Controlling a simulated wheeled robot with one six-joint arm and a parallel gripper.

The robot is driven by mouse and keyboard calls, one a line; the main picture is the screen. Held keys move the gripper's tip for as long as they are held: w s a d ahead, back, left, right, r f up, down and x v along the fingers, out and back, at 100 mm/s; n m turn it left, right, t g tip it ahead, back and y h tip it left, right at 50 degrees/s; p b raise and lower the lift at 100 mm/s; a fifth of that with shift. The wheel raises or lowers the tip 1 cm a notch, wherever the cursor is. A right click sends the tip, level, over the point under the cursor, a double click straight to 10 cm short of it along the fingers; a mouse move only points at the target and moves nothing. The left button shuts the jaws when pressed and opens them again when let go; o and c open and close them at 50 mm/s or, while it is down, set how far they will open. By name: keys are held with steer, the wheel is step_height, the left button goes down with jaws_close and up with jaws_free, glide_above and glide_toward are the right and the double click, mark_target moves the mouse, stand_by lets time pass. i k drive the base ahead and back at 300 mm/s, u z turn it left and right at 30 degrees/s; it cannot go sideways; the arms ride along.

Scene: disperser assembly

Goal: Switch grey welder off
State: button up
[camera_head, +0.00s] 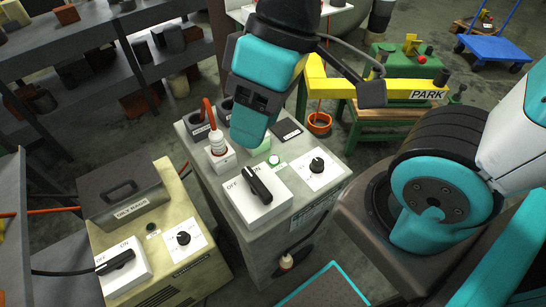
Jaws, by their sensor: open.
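The grey welder (265,232) stands upright in the middle of the view. On its sloped top is a white plate (272,208) marked OFF and ON, with a black rotary switch handle (258,186). The handle's upper end lies near the ON label. A green lamp (274,160) behind the plate looks lit.
A yellowish welder (160,250) with its own OFF/ON switch (118,262) and an oily rags box (122,193) stands close left. A yellow PARK stand (370,92) is behind right. Shelves (140,50) stand back left.

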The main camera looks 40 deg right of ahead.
mark_target(258, 188)
steer(key=k, duration=1)
steer(key=z, duration=1.25)
steer(key=i, duration=1)
steer(key=u, duration=1.3)
